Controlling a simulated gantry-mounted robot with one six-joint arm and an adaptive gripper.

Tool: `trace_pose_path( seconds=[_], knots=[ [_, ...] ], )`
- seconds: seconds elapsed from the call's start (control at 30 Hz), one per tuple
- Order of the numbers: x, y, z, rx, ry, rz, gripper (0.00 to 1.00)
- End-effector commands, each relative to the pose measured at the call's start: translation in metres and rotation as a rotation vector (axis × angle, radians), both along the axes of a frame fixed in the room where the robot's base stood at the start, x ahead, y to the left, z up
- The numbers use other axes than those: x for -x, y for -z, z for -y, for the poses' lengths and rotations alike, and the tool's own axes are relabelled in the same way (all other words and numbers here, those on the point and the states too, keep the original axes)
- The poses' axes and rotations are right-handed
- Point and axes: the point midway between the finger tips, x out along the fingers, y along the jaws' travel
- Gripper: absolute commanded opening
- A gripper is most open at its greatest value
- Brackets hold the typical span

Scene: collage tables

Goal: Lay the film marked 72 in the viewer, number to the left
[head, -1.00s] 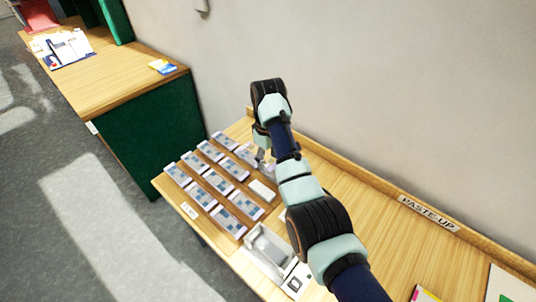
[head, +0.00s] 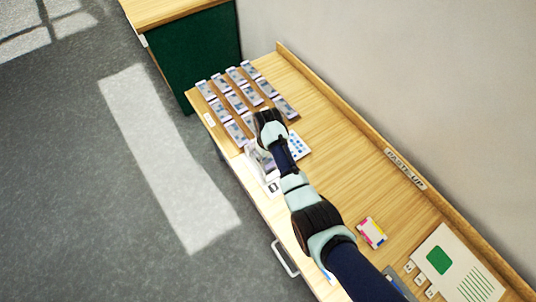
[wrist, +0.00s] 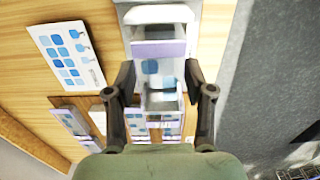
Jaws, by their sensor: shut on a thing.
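In the wrist view my gripper (wrist: 158,82) is shut on a film strip (wrist: 151,67) with blue squares and a lavender end band. I cannot read a number on it. The strip lies between the fingertips, with its banded end pointing to the top of the picture. The pale grey viewer (wrist: 160,14) shows just beyond that end. In the head view the viewer (head: 258,163) stands near the table's front edge, partly covered by my arm. My gripper is above or beside it; its fingertips and the held strip are hidden there. I cannot tell whether the strip touches the viewer.
Several other film strips (head: 237,101) lie in rows on the wooden table behind the viewer. A white card with blue squares (head: 299,145) lies right of the viewer. The table's middle right is clear.

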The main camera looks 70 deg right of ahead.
Motion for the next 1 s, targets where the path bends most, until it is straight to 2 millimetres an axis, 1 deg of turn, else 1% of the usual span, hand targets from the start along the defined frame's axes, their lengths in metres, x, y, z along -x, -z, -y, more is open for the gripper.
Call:
trace_pose_path(
  seconds=[0.03, 0.53, 0.67, 0.93, 0.97, 1.0],
  knots=[
    [0.000, 0.007, 0.000, 0.000, 0.000, 0.000, 0.28],
    [0.000, 0.060, 0.000, 0.000, -0.001, 0.000, 0.28],
    [0.000, 0.066, 0.000, 0.000, -0.001, 0.000, 0.28],
    [0.000, 0.066, 0.000, 0.000, -0.001, 0.000, 0.28],
    [0.000, 0.066, 0.000, 0.000, -0.001, 0.000, 0.56],
    [0.000, 0.066, 0.000, 0.000, -0.001, 0.000, 0.63]
  ],
)
